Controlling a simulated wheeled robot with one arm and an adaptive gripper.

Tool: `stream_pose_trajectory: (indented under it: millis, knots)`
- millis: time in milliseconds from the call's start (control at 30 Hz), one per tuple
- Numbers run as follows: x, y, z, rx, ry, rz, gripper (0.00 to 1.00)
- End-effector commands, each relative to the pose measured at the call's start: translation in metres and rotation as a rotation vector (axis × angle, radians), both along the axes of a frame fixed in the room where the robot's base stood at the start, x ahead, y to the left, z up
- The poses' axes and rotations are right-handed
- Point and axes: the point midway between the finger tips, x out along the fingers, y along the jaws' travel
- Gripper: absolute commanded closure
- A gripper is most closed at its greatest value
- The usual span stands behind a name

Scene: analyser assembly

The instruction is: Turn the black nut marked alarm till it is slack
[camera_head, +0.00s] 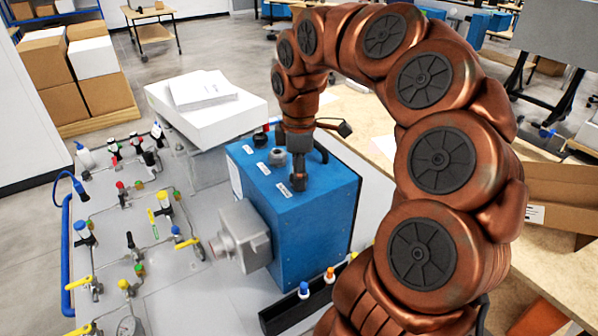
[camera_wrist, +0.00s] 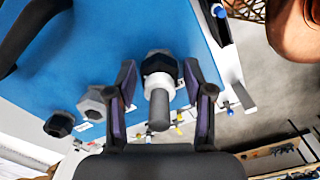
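The blue analyser box (camera_head: 310,225) stands on the grey panel, with a row of fittings and small white labels on its top. The label print is too small to read, so I cannot confirm which nut is marked alarm. In the wrist view, a black hex nut (camera_wrist: 158,64) with a pale collar and a grey cylindrical stem (camera_wrist: 159,110) sits between my fingers. My gripper (camera_wrist: 159,78) is open, one finger on each side of this fitting, with small gaps showing. In the head view my gripper (camera_head: 298,180) points down at the box's near end, hiding that nut.
A grey hex fitting (camera_wrist: 95,103) and another black nut (camera_wrist: 60,123) stand beside it in the row. A grey housing (camera_head: 240,232) juts from the box's side. Valves and tubing cover the panel at left. A white box (camera_head: 205,110) stands behind.

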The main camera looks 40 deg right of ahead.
Motion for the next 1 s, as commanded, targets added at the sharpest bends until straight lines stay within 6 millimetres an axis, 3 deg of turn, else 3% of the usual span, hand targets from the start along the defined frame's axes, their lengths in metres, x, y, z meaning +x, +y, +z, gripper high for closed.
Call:
stream_pose_trajectory:
  millis: [267,1000]
  knots:
    - [0.0009,-0.0008,-0.006,-0.002,-0.004,-0.128,0.48]
    - [0.0006,-0.0012,-0.0045,-0.003,-0.005,-1.017,0.48]
